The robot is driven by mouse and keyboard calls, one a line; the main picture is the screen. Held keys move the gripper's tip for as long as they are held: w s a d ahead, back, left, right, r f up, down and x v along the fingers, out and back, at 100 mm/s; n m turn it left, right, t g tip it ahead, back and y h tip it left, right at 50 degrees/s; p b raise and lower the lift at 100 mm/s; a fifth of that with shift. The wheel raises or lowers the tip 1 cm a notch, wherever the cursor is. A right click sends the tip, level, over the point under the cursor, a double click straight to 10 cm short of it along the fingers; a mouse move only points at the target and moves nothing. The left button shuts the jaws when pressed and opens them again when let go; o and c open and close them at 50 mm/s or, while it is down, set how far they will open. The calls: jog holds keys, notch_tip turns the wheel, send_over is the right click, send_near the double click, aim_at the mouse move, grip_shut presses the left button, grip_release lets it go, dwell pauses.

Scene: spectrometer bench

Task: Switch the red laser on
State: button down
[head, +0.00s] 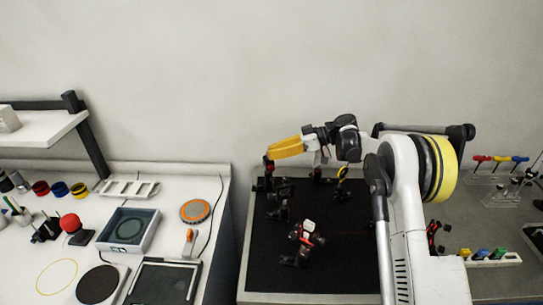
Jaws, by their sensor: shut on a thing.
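My gripper (312,141) is at the far left end of my arm, above the back part of a black breadboard (340,260). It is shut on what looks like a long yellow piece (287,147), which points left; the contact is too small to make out. A small red and black part (268,165) is at the left end of the yellow piece; I cannot tell whether they touch. I cannot tell which part is the red laser or its switch. Another red and black mount (308,238) stands mid-board. My arm hides the board's right side.
A white strip with yellow, blue and green pieces (492,257) lies right of my arm. Red-, yellow- and blue-handled tools (500,158) are behind it. The left table holds a grey tray (128,230), a red knob (70,223) and an orange disc (195,211).

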dwell(0.4)
jog(key=c, duration=1.4)
grip_release()
jog(key=shift+c, duration=0.2)
jog(key=shift+d, duration=0.1)
jog(key=v, duration=1.2)
